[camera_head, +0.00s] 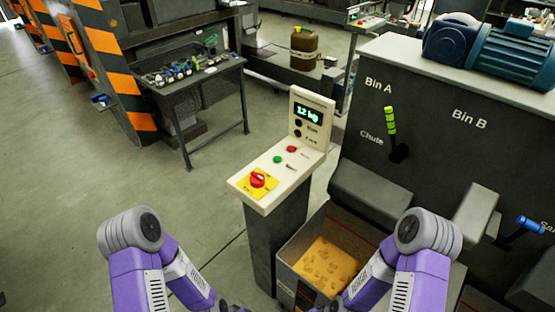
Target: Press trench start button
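A cream control panel (265,191) stands on a dark pedestal in the middle of the view. A green button (277,159) and a smaller red button (291,149) sit on its sloped top; their labels are too small to read. A red knob (258,180) on a yellow plate is at its near end. The upright part has a green display (307,114) that seems to read 12 kg, with two dark round lamps below it. My purple arms come in at lower left and lower right, below the panel. Both grippers are out of view past the bottom edge.
A bin of yellow-brown material (325,266) stands right of the pedestal. A large dark machine (440,125) with a green-handled lever (390,122) and a blue motor (490,52) fills the right. A dark workbench (190,80) stands behind. The floor at left is clear.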

